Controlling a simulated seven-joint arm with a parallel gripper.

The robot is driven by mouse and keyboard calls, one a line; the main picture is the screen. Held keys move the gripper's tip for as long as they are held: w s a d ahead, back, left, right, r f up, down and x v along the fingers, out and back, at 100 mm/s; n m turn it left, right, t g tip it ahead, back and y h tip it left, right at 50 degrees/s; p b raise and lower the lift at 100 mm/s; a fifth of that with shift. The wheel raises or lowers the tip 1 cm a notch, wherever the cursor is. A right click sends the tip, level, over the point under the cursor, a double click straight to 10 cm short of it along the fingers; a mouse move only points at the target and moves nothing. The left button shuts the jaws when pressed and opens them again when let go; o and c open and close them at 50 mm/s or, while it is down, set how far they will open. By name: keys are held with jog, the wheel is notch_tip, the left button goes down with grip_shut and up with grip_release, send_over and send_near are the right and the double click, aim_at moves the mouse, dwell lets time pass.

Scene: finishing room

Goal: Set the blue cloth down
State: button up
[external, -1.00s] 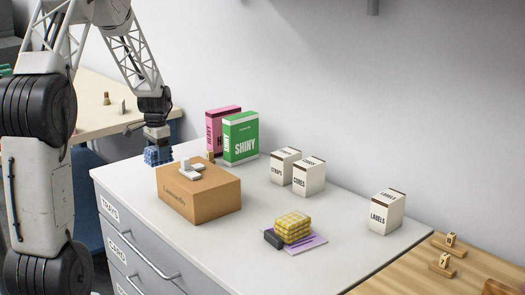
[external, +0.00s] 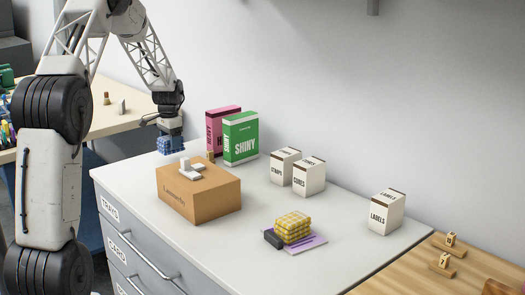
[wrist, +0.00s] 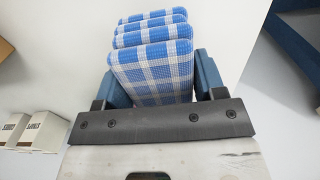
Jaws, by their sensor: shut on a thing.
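The blue cloth (external: 170,145) is a folded blue-and-white checked stack. My gripper (external: 169,131) is shut on it, over the left back part of the white counter, behind the cardboard box. In the wrist view the cloth (wrist: 151,70) sits between the two blue fingers of my gripper (wrist: 154,83), with several folded layers showing. The cardboard box hides part of the counter near the cloth, and I cannot tell the exact gap beneath it.
The cardboard box (external: 200,196) with white pieces on top stands in front. Pink (external: 218,127) and green (external: 240,138) boxes stand to the right. A yellow checked cloth (external: 293,228) lies on a purple item (external: 317,239). The counter's middle (external: 245,195) is clear.

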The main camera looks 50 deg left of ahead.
jog(key=shift+w+a, duration=0.6)
jog(key=shift+w, duration=0.1)
jog(key=shift+f, duration=0.15)
jog(key=shift+f, duration=1.65)
jog(key=shift+f, duration=0.15)
jog(key=o, duration=0.9)
jog(key=shift+o, duration=0.2)
notch_tip(320, 180, up, 12)
jog(key=shift+r, duration=0.15)
